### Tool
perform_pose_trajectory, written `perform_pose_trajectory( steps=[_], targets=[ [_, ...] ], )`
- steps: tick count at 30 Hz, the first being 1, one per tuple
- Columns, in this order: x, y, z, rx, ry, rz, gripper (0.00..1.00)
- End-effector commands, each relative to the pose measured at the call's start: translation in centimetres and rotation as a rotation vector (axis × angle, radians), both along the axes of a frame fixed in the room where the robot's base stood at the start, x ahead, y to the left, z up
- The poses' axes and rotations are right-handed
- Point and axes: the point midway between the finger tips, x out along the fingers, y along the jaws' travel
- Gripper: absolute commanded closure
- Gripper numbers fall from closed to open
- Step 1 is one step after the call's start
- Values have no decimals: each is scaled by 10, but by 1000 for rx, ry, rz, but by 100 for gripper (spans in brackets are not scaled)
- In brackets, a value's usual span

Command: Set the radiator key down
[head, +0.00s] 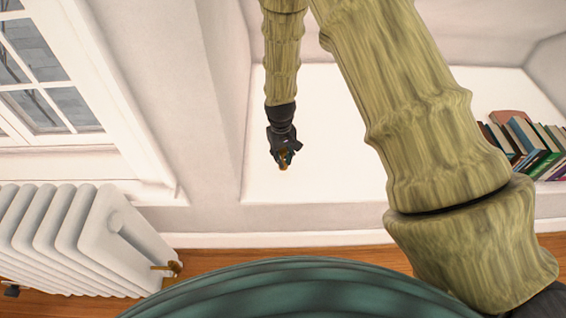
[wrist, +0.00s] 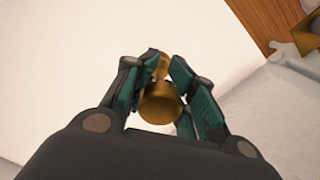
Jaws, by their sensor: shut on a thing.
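My gripper (head: 284,158) hangs down over the white recessed ledge (head: 330,135) in the head view. It is shut on a small brass-coloured piece, the radiator key (head: 284,168). In the wrist view the key (wrist: 161,103) shows as a round golden end with a narrower part beyond it, between the two dark green finger pads (wrist: 160,95). The white surface (wrist: 60,70) lies behind the key. I cannot tell whether the key touches the ledge or hangs above it. Part of the key is hidden by the fingers.
A row of books (head: 525,145) leans on the right of the ledge. A white radiator (head: 75,235) with a brass valve (head: 172,268) stands at lower left, below a window (head: 45,75). The ledge around my gripper is bare. The wooden floor (head: 220,259) runs below.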

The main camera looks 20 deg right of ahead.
Motion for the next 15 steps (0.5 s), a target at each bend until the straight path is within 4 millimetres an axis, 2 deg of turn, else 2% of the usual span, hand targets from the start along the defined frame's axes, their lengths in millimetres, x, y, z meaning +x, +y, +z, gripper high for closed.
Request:
perform_pose_trajectory(
  steps=[8,15],
  targets=[
    [-1,0,-31,0,2,0,100],
    [-1,0,-32,-1,0,0,100]
  ],
)
